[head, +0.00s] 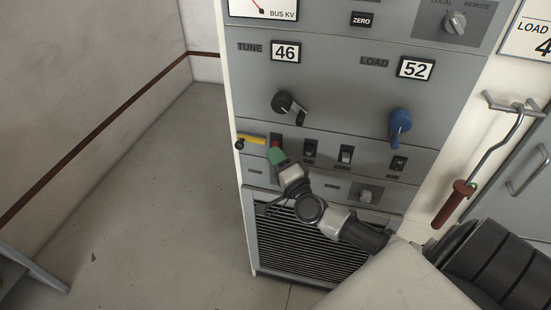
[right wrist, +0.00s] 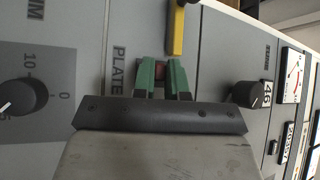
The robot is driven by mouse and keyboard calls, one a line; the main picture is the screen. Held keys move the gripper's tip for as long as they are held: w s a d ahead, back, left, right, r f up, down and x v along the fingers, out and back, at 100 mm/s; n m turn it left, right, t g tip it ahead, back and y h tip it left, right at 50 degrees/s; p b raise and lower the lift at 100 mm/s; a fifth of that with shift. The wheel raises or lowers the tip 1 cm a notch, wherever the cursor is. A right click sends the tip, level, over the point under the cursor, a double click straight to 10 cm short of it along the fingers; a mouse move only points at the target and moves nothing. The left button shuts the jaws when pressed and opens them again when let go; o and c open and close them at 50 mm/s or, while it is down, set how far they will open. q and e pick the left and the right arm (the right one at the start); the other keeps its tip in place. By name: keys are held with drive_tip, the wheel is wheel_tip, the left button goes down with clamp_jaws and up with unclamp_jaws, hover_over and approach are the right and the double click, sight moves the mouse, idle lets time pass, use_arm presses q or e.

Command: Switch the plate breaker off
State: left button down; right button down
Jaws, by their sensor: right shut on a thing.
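The plate breaker (head: 276,142) is the leftmost switch in the row on the grey rack panel, and a little of its red part shows above my gripper. In the right wrist view the red switch (right wrist: 161,72) sits between the green fingertips, beside the label PLATE (right wrist: 119,70). My right gripper (head: 277,154) reaches the panel from below and is shut on the switch. In the right wrist view the gripper (right wrist: 161,78) has one finger on each side of it. The fingers hide most of the switch, so its position is hard to read. My left gripper is not in view.
A yellow handle (head: 251,140) sticks out just left of the breaker, close to my fingers. Other breakers (head: 310,148) stand to the right. Above are a black knob (head: 283,102) and a blue knob (head: 400,121). A red-handled hook (head: 455,203) hangs at right. The floor (head: 160,220) at left is clear.

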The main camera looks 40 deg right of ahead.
drive_tip(key=c, duration=1.2)
unclamp_jaws()
drive_tip(key=shift+o, duration=0.2)
drive_tip(key=b+v, duration=0.2)
drive_tip(key=v, duration=0.9)
drive_tip(key=shift+w, duration=0.1)
